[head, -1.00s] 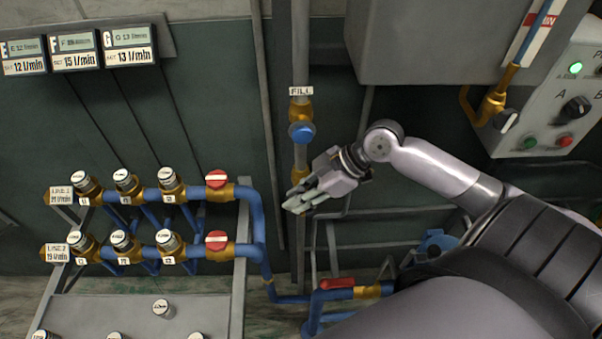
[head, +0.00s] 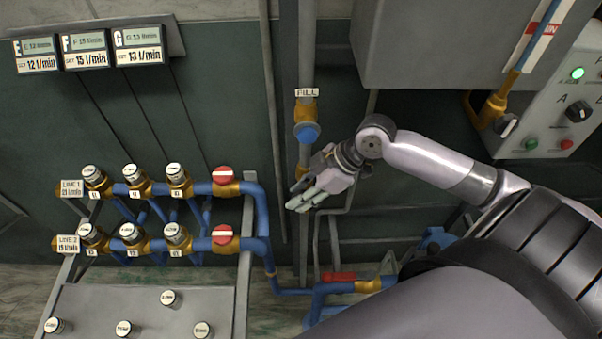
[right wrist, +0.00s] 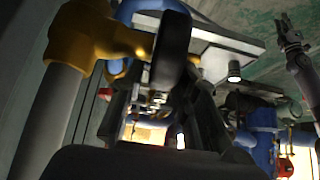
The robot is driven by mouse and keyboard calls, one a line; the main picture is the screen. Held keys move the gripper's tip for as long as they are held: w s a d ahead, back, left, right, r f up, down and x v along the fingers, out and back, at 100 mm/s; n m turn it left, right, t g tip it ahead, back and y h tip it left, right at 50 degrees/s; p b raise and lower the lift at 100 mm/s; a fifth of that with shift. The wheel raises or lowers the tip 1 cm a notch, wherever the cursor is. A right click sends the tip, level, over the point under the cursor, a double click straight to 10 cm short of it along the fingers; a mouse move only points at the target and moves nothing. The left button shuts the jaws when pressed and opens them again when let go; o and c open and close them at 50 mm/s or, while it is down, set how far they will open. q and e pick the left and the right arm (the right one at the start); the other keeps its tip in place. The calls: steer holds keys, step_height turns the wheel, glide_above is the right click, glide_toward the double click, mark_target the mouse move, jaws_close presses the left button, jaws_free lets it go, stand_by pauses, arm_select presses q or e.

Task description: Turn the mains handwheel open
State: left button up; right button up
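No label marked mains is readable. A blue round handwheel (head: 306,132) sits on a brass valve on the vertical pipe under the FILL label. A red handle (head: 338,276) sits low on the blue pipe. My right gripper (head: 298,198) is just below the blue handwheel, apart from it in the head view, its fingers apart and empty.
Two blue manifold lines with several knobs and red round valves (head: 222,175) stand at left above a grey panel (head: 130,300). A grey box (head: 425,45) hangs above my right arm. A control panel (head: 555,115) with a green light is at right.

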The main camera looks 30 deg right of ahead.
steer(key=shift+o, duration=1)
steer(key=shift+f+b, duration=0.15)
steer(key=shift+b, duration=0.3)
steer(key=t+y+b, duration=0.1)
steer(key=y+b, duration=0.2)
steer(key=b, duration=0.2)
steer(key=s+d+t+y+b, duration=0.1)
steer(key=t+y+b, duration=0.1)
steer(key=b, duration=0.3)
steer(key=d+t+y+b, duration=0.1)
steer(key=t+y+b, duration=0.1)
steer(key=b, duration=0.3)
steer(key=shift+s+d+f+y, duration=0.15)
steer(key=shift+s+f+y, duration=0.1)
steer(key=shift+y, duration=0.65)
steer(key=b+v, duration=0.3)
steer(key=v, duration=1.4)
steer(key=shift+s+b, duration=0.2)
steer(key=shift+b, duration=0.15)
steer(key=shift+f, duration=0.1)
